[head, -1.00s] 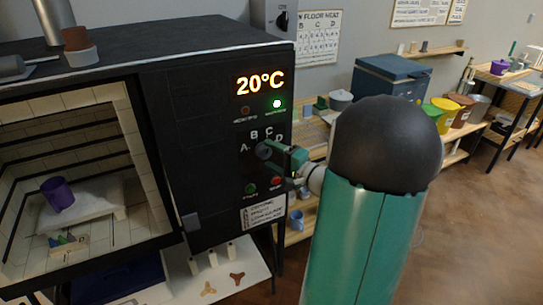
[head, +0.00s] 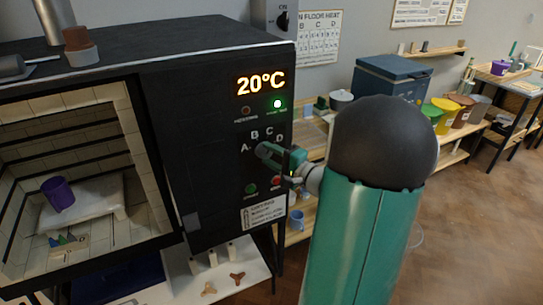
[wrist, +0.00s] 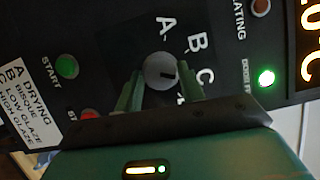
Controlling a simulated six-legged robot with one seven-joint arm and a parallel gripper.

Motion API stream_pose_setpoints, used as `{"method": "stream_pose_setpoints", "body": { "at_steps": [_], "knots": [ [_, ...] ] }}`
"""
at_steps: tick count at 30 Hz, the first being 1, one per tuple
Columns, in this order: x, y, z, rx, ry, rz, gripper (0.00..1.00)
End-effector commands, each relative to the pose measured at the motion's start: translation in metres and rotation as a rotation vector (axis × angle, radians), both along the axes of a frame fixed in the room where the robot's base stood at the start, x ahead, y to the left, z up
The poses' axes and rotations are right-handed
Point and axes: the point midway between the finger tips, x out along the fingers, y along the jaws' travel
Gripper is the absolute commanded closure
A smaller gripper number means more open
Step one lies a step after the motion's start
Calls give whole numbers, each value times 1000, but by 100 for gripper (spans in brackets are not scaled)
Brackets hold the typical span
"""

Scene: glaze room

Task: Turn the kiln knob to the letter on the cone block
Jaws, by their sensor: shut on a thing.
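The kiln (head: 215,60) stands at the left with its chamber open. Its round knob (head: 263,150) is on the black front panel, below an arc of letters A, B, C, D. My gripper (head: 268,152) is shut on the knob. In the wrist view, the knob (wrist: 159,71) sits between the two fingertips (wrist: 160,84). Its dark mark points roughly toward C; D is mostly hidden by a finger. The cone block (head: 68,241) with small coloured cones lies low in the chamber, in front of the shelf. Its letter is too small to read.
A purple mug (head: 58,194) stands on the white kiln shelf (head: 105,200). The display (head: 260,82) reads 20°C, with a lit green lamp (head: 277,104) below. Green (head: 251,189) and red (head: 276,181) buttons sit under the knob. A wooden bench stands behind my arm.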

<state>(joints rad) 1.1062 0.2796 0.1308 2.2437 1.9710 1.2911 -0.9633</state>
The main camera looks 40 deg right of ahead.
Motion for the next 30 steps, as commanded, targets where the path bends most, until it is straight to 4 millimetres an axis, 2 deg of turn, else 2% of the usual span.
{"method": "stream_pose_setpoints", "body": {
  "at_steps": [21, 30],
  "knots": [
    [-1, 2, -7, 525, -151, -2, 84],
    [0, 2, -8, 669, -192, -2, 84]
  ]
}}
